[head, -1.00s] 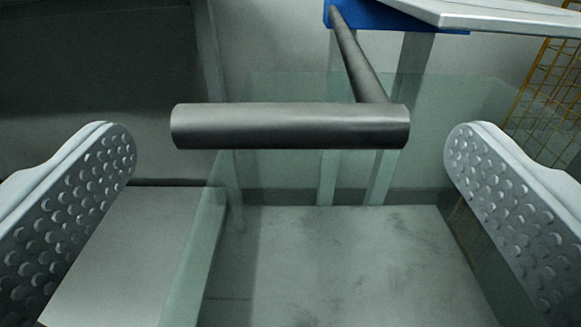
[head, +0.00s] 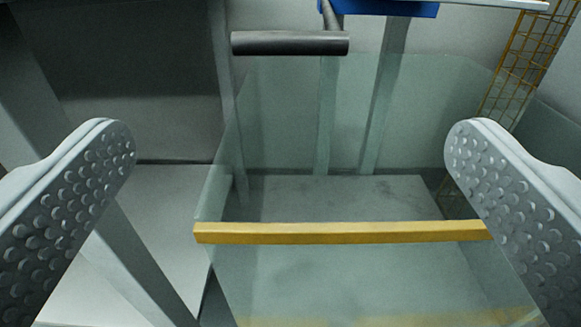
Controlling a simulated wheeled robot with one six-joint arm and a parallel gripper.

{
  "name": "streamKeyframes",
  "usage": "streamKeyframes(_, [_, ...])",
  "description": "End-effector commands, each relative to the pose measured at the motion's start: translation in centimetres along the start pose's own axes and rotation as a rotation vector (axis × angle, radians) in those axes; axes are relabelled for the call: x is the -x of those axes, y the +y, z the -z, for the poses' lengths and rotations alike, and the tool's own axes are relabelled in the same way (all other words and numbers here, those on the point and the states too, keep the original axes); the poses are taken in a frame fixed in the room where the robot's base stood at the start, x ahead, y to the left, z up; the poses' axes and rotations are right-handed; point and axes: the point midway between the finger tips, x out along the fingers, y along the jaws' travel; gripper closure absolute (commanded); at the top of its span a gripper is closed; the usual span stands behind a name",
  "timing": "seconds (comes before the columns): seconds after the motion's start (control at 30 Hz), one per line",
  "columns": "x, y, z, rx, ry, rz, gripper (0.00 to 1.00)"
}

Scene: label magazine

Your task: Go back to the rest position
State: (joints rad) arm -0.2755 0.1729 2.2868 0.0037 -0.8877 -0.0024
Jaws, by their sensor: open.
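My gripper (head: 290,155) is open, with its two studded grey fingers wide apart at the left and right of the head view. Nothing is between the fingertips. A dark grey metal bar handle (head: 289,43) lies ahead and above, apart from the fingers. A thin rod runs from its right end back to a blue block (head: 390,8) at the top edge.
Clear greenish panels (head: 345,110) stand ahead. A yellow rail (head: 340,232) crosses the lower middle. A grey post (head: 140,260) slants at the lower left. A yellow wire mesh (head: 522,50) is at the upper right. Pale floor shows below.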

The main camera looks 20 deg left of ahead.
Motion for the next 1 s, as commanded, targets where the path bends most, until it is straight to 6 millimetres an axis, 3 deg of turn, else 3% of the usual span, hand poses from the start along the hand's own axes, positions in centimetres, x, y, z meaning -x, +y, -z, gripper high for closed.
streamKeyframes(0.23, [0.1, 0.0, 0.1, 0.000, 0.000, -0.001, 0.00])
streamKeyframes(0.37, [0.7, 0.5, 1.5, 0.000, 0.001, -0.007, 0.00])
streamKeyframes(0.67, [5.3, 3.4, 9.0, -0.001, -0.002, -0.049, 0.00])
streamKeyframes(1.0, [12.5, 6.3, 16.9, -0.001, -0.011, -0.101, 0.00])
